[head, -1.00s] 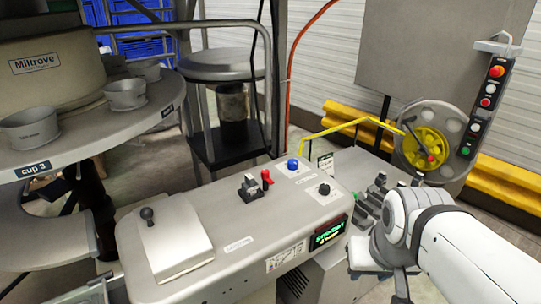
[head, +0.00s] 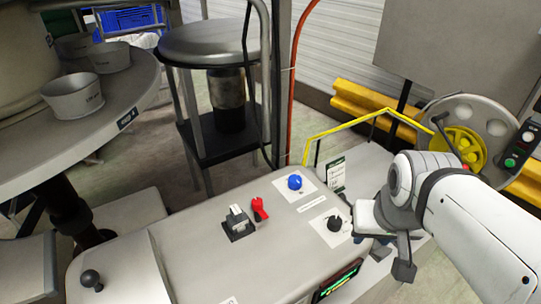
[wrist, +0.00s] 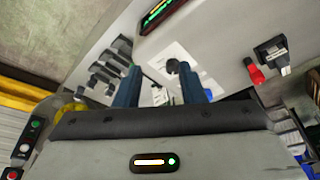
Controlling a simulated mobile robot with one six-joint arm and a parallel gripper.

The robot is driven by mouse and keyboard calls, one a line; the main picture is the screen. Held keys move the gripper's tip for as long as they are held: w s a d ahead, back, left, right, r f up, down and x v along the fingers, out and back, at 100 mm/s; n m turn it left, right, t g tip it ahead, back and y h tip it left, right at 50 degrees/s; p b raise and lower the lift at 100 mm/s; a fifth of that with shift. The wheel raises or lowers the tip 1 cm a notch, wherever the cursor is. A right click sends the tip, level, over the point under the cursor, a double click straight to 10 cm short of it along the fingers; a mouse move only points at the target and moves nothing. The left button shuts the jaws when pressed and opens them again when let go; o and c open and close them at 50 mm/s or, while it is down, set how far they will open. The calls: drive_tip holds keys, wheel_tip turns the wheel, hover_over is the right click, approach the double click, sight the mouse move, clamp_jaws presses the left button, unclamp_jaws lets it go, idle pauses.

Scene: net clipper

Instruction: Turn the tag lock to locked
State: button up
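On the grey console (head: 185,241) stands a small black block with a white tag (head: 238,224), with a red lever-like knob (head: 259,209) beside it. These look like the tag lock; its lettering is too small to read. Both also show at the upper right of the wrist view, the block (wrist: 272,50) and the red knob (wrist: 255,73). My gripper (wrist: 160,76) is open and empty, its two blue fingers apart, and lies to their left in the wrist view. In the head view my arm partly hides the gripper at the console's right end.
A blue button (head: 294,182) and a black knob (head: 334,224) sit on white labels on the console. A lit display (head: 338,281) is on its front. A round table with cups (head: 72,97) is left.

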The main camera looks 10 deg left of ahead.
drive_tip(key=shift+w, duration=0.1)
drive_tip(key=shift+a+r, duration=0.1)
drive_tip(key=shift+o, duration=1.4)
drive_tip(key=w+a+n+g+b, duration=0.1)
drive_tip(key=w+a+n, duration=0.1)
drive_tip(key=w+a, duration=0.8)
drive_tip(key=shift+w+n+g+y+b, duration=0.3)
drive_tip(key=shift+w+g+b, duration=0.1)
drive_tip(key=shift+w, duration=0.05)
drive_tip(key=n+g+b, duration=0.1)
drive_tip(key=n+g, duration=0.1)
approach(257, 200)
drive_tip(key=shift+s+d+f, duration=0.2)
drive_tip(key=shift+s+f, duration=0.1)
drive_tip(key=shift+f, duration=0.05)
drive_tip(key=shift+a+f, duration=0.2)
drive_tip(key=shift+a, duration=0.05)
drive_tip(key=shift+f, duration=0.4)
wheel_tip(257, 200, down, 7)
drive_tip(key=shift+a+r, duration=0.1)
drive_tip(key=shift+r, duration=0.05)
drive_tip(key=shift+c, duration=0.2)
